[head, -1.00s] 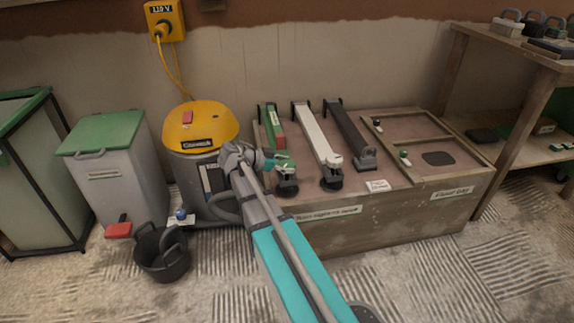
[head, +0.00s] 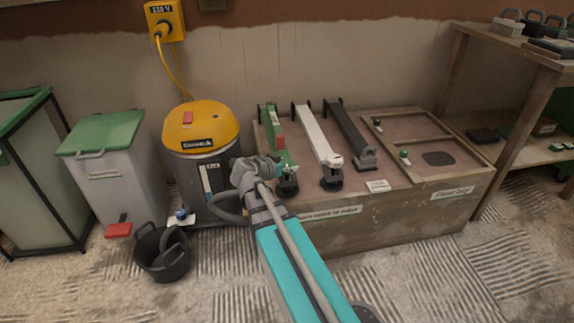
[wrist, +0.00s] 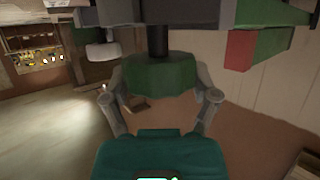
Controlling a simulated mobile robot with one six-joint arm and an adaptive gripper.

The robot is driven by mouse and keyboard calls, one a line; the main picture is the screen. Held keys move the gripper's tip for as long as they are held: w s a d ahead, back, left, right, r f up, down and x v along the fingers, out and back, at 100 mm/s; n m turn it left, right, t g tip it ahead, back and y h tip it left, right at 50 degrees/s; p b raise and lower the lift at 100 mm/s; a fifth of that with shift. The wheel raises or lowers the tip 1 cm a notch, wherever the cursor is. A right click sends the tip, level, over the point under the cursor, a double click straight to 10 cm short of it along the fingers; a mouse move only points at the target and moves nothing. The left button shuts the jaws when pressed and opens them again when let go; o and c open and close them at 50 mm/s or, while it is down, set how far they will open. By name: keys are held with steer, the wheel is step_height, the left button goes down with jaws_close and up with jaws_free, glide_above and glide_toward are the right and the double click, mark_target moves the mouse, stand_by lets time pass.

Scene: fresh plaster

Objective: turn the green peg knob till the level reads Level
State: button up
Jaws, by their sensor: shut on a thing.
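The green peg knob (wrist: 160,76) is a ribbed green disc under a dark shaft in the wrist view. My gripper (wrist: 160,98) has a grey finger on each side of it and is shut on it. In the head view my gripper (head: 278,168) is at the front end of the green bar (head: 280,150), which has a red part; my wrist hides the knob there. I cannot make out a level reading in either view.
A white bar (head: 315,133) and a black bar (head: 350,137) lie just right on the wooden bench (head: 400,215). A yellow-topped vacuum (head: 200,130) stands close on the left. A black bucket (head: 163,255) is on the floor.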

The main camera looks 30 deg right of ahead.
steer(key=shift+a, duration=0.1)
stand_by(0.3)
steer(key=o, duration=1)
steer(key=shift+w, duration=0.15)
